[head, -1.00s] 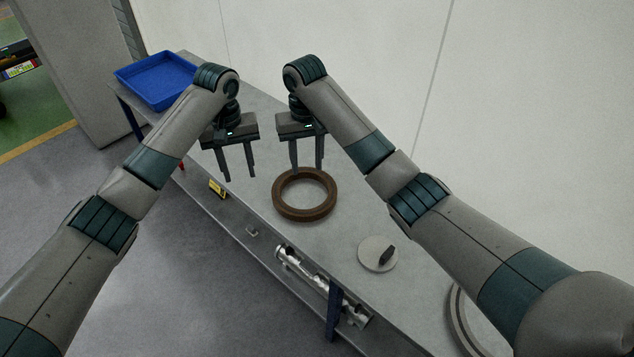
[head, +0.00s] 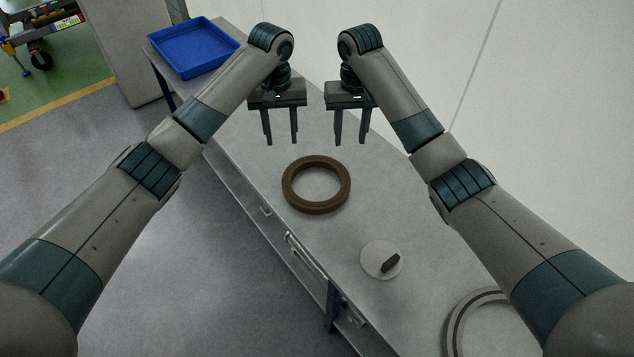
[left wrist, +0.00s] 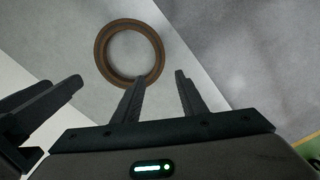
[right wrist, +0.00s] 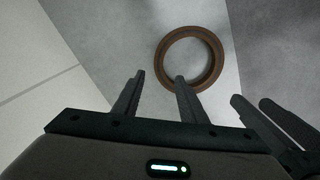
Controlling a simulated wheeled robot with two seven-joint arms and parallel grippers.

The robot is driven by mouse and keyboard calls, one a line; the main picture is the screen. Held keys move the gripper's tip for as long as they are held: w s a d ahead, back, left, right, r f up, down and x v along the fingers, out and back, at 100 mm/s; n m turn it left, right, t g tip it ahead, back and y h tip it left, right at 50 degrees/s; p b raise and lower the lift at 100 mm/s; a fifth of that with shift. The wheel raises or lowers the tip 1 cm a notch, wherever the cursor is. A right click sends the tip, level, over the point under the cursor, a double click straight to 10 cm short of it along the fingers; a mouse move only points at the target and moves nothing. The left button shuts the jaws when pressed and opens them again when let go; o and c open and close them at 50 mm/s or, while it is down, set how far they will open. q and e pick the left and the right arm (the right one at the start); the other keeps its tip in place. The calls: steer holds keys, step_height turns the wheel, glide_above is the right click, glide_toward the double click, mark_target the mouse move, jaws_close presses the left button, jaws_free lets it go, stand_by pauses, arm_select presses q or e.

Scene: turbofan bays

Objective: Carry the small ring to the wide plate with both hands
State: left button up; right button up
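The small ring, a brown ring (head: 316,208), lies flat on the grey bench. It also shows in the left wrist view (left wrist: 101,55) and the right wrist view (right wrist: 161,65). My left gripper (head: 282,142) is open and empty, above and behind the ring, towards its left. My right gripper (head: 351,143) is open and empty at a similar height, towards the ring's right. Neither touches the ring. A wide pale round piece with a raised rim (head: 452,325), seemingly the wide plate, is at the lower right, partly hidden by my right arm and cut by the frame.
A pale disc with a dark knob (head: 371,262) lies between ring and wide plate. A blue tray (head: 193,70) stands at the bench's far left end. The bench top (head: 285,235) is clear around the ring. A pale wall (head: 440,55) rises behind the bench.

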mark_target(287, 180)
arm_select(q)
steer(key=shift+f, duration=0.1)
arm_select(e)
steer(key=shift+f, duration=0.15)
